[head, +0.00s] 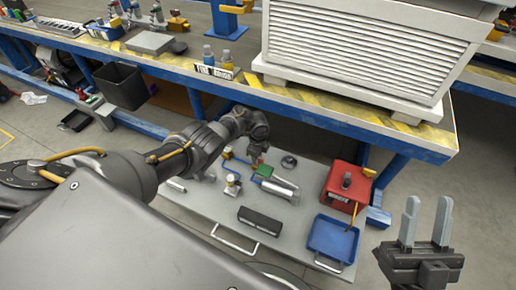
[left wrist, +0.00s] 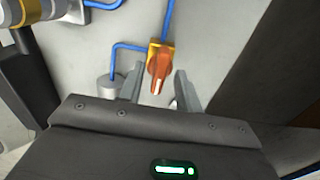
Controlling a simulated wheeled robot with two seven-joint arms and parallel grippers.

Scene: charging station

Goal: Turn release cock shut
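The release cock (left wrist: 161,62) shows in the left wrist view, with an orange-red handle on a yellow body joined to blue pipes (left wrist: 128,46). Its handle points down the picture, towards my gripper, with a white mark at its tip. My left gripper (left wrist: 159,88) is open, one finger on each side of the handle's tip, with gaps visible; contact cannot be told. In the head view my left gripper (head: 257,150) hangs over the grey panel (head: 215,215), and the cock is mostly hidden there. My right gripper (head: 427,222) is open and empty at the lower right, away from the panel.
Around the cock on the panel are a green block (head: 265,170), a silver cylinder (head: 284,188), a black box (head: 260,221), a red box (head: 342,189) and a blue tray (head: 331,239). A blue-edged workbench (head: 300,108) with a large white slatted unit (head: 365,50) overhangs behind.

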